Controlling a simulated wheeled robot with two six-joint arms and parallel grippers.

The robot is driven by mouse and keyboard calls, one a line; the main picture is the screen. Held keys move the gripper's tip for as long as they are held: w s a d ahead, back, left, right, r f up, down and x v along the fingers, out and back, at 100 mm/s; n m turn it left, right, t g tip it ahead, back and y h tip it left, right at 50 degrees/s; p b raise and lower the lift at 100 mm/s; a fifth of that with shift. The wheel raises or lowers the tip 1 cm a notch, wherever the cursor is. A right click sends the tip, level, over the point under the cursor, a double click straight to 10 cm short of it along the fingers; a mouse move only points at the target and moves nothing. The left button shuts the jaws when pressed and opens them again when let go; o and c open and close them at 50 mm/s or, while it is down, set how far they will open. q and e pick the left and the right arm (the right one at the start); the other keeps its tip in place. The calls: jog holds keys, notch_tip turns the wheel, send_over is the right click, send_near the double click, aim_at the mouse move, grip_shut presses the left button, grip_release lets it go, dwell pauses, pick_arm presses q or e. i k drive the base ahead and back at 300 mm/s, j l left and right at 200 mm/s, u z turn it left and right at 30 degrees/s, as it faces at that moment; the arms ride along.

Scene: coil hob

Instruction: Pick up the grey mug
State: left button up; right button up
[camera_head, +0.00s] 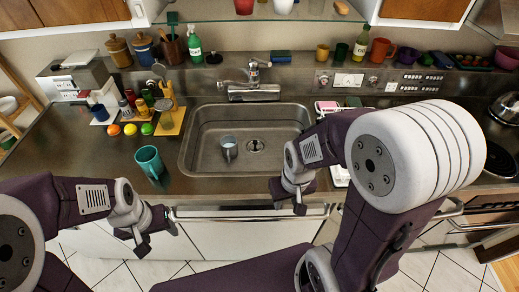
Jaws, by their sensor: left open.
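The grey mug (228,148) stands in the sink basin (207,118), left of the drain. My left gripper (157,238) is at the front edge of the counter, to the lower left of the mug and well apart from it. It is open and empty. My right gripper (288,199) is near the front edge of the sink, to the lower right of the mug. Its two dark fingers look spread, with nothing between them. Neither gripper touches the mug.
A teal mug (149,162) stands on the counter left of the sink, near my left gripper. The faucet (254,78) rises behind the sink. The sink's walls surround the grey mug.

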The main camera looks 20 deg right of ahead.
aim_at(229, 144)
jog(key=l+u, duration=0.2)
jog(key=u, duration=0.2)
jog(key=l+u, duration=0.2)
jog(key=u, duration=0.2)
jog(key=l+u, duration=0.2)
jog(key=u, duration=0.2)
jog(key=l+u, duration=0.2)
jog(key=u, duration=0.2)
